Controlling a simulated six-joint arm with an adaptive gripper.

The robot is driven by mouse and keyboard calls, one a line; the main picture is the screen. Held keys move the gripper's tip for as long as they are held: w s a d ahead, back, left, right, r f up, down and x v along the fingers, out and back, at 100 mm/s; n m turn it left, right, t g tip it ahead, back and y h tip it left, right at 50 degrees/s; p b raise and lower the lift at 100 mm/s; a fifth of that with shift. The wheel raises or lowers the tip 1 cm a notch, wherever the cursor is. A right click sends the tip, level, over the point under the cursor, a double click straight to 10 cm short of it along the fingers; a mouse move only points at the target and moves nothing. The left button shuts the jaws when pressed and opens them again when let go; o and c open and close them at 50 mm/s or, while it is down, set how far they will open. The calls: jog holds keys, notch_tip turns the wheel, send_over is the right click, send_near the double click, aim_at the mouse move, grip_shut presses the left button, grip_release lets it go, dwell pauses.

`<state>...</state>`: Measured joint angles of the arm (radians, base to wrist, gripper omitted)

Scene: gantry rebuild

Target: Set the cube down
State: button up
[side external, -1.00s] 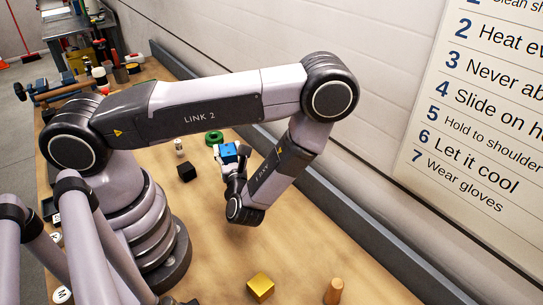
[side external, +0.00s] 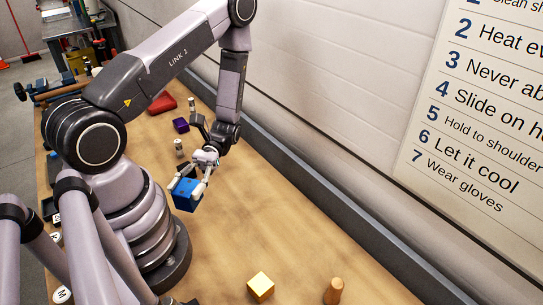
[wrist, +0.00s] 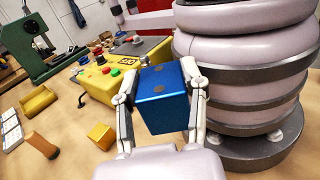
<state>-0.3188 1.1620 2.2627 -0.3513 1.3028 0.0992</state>
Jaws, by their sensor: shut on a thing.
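The blue cube (side external: 185,196) is between the fingers of my gripper (side external: 188,187), beside the base of my arm in the side view. The wrist view shows the cube (wrist: 162,104) tilted, with a dark round spot on its faces and a finger of my gripper (wrist: 160,97) on either side. My gripper is shut on it. The cube looks to be above the wooden bench (side external: 240,215), but I cannot tell the exact gap.
A yellow cube (side external: 261,287) and a wooden peg (side external: 334,291) stand toward the near end. A small pale bottle (side external: 179,148), a purple block (side external: 181,125) and a red object (side external: 161,103) lie farther back. The middle of the bench is clear.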

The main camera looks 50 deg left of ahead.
jog(key=n+t+h, duration=0.2)
jog(key=d+n+t+h, duration=0.1)
jog(key=n+t, duration=0.1)
jog(key=n+t+h, duration=0.1)
jog(key=t+h, duration=0.1)
jog(key=t, duration=0.1)
jog(key=shift+w+d+f+n+h, duration=0.2)
jog(key=shift+w+d+n+h, duration=0.1)
jog(key=shift+w+n, duration=0.1)
jog(key=w+d+f+n+t, duration=0.1)
jog(key=w+d+f+t, duration=0.1)
jog(key=w+f, duration=0.1)
jog(key=w+d+f+n+t+h, duration=0.1)
jog(key=w+d+f+n+t, duration=0.1)
jog(key=w, duration=0.3)
jog(key=w+d+f+n+t, duration=0.1)
jog(key=w+d+f+t, duration=0.1)
jog(key=w+f+t, duration=0.1)
jog(key=shift+w+d+f+n, duration=0.15)
jog(key=shift+w+f, duration=0.25)
jog(key=shift+w, duration=0.15)
jog(key=shift+w+d+f+n, duration=0.15)
jog(key=shift+w+f, duration=0.2)
jog(key=shift+w, duration=0.2)
jog(key=shift+w+f, duration=0.1)
jog(key=shift+f, duration=1.55)
jog(key=shift+f, duration=0.2)
jog(key=o, duration=1.2)
